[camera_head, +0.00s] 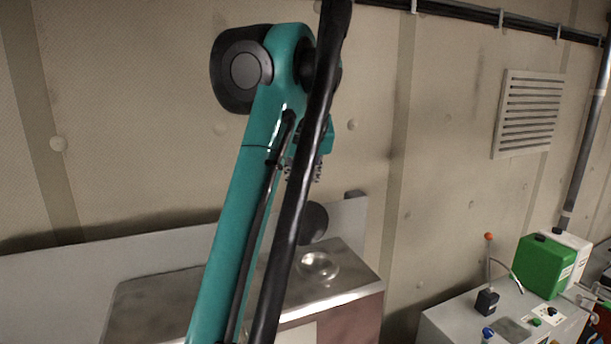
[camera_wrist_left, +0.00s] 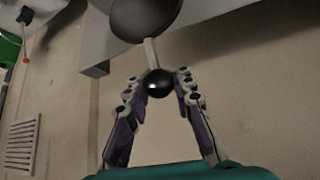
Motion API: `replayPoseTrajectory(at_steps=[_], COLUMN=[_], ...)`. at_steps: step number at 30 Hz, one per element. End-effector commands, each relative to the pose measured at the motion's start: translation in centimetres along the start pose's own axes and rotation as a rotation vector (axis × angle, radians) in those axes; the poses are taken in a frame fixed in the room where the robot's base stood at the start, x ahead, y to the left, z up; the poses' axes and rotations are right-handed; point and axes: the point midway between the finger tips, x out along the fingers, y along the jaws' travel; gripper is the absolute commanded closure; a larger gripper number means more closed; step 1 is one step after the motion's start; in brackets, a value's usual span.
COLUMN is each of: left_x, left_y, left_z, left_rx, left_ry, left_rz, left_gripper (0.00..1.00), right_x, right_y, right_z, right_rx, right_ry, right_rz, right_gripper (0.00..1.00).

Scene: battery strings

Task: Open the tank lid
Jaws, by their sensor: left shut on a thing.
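In the left wrist view my left gripper (camera_wrist_left: 158,78) has its two jointed fingers shut on a shiny black ball knob (camera_wrist_left: 159,86). A pale rod joins the knob to a dark round disc, apparently the tank lid (camera_wrist_left: 145,16). In the head view a dark disc (camera_head: 313,222) shows just above the shiny round metal fitting (camera_head: 318,265) on the steel top; it appears raised off it. In the head view my left gripper (camera_head: 318,172) is partly hidden behind my teal arm and a black tube, and the knob is hidden. My right gripper is not in view.
The steel-topped cabinet (camera_head: 345,284) stands against a beige wall (camera_head: 450,130). To the right, a grey cabinet (camera_head: 450,325) carries a green canister (camera_head: 543,264), buttons and an orange-tipped stalk (camera_head: 488,237). A vent (camera_head: 529,112) is on the wall.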

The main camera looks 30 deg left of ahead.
Motion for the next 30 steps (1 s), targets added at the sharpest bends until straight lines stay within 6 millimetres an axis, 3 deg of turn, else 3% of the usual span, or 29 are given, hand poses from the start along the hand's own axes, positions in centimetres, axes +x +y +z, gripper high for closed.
replayPoseTrajectory(at_steps=[10, 11, 13, 14, 23, 30], left_x=[0.0, 0.0, 0.0, 0.0, -0.1, -1.8], left_y=[-0.1, -0.1, -0.1, -0.1, 0.0, -0.1], left_z=[0.1, 0.1, 0.1, 0.1, 0.0, 0.1], left_rx=[0.0, -0.001, -0.001, -0.001, -0.001, 0.0], left_ry=[-0.003, -0.003, -0.003, -0.003, -0.002, -0.002], left_rz=[-0.001, -0.001, -0.001, -0.001, 0.0, 0.0], left_gripper=[1.0, 0.77, 0.59, 0.54, 0.54, 0.54], right_x=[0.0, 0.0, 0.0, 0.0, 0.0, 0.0], right_y=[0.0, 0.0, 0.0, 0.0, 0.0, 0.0], right_z=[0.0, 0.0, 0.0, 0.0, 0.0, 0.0], right_rx=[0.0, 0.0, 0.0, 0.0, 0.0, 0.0], right_ry=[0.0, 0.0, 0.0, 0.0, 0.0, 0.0], right_rz=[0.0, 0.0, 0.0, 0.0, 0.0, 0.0], right_gripper=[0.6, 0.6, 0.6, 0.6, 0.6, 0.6])
